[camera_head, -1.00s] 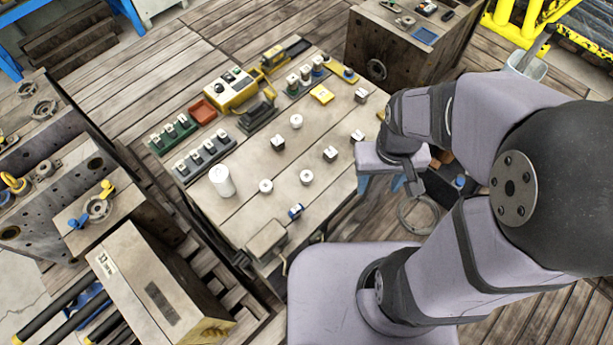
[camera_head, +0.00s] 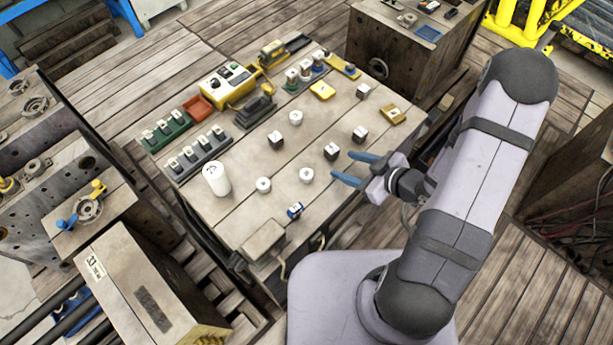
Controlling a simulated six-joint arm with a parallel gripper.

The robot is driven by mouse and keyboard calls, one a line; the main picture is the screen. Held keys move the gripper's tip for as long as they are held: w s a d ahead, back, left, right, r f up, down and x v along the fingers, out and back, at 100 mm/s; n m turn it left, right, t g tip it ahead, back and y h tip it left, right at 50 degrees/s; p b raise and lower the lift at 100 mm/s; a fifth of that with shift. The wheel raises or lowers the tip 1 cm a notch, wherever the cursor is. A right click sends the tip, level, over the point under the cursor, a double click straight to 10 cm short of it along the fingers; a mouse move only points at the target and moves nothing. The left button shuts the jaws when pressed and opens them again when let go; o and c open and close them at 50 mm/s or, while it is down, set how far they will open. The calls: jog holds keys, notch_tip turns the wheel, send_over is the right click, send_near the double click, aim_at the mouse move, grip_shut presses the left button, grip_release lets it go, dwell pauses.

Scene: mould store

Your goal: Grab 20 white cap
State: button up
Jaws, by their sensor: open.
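Three small round white caps stand apart on the wooden workbench (camera_head: 235,215): one near the middle (camera_head: 295,118), one at the lower left (camera_head: 263,185) and one right of that (camera_head: 306,175). Their markings are too small to read, so I cannot tell which is 20. My gripper (camera_head: 341,167) has two blue fingers spread apart with nothing between them. It points left over the bench's right side, right of the nearest white cap, apart from it in the picture. Its height above the bench is hard to tell.
Dark-and-white blocks (camera_head: 331,152) stand close to my fingers. A tall white cylinder (camera_head: 217,180), a small blue piece (camera_head: 295,210), a grey rack (camera_head: 198,155), a green rack (camera_head: 166,132) and a yellow box (camera_head: 228,86) also stand on the bench.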

aim_at(307, 174)
jog(key=s+a+y, duration=0.1)
jog(key=s+a, duration=0.1)
jog(key=a, duration=0.1)
jog(key=s+a+r+n+y, duration=0.1)
jog(key=s+a+y, duration=0.1)
jog(key=s, duration=0.1)
jog(key=shift+a+r, duration=0.2)
jog(key=shift+a, duration=0.2)
jog(key=shift+p+x, duration=0.9)
jog(key=shift+x, duration=2.8)
jog(key=shift+f, duration=0.15)
jog(key=c, duration=1.1)
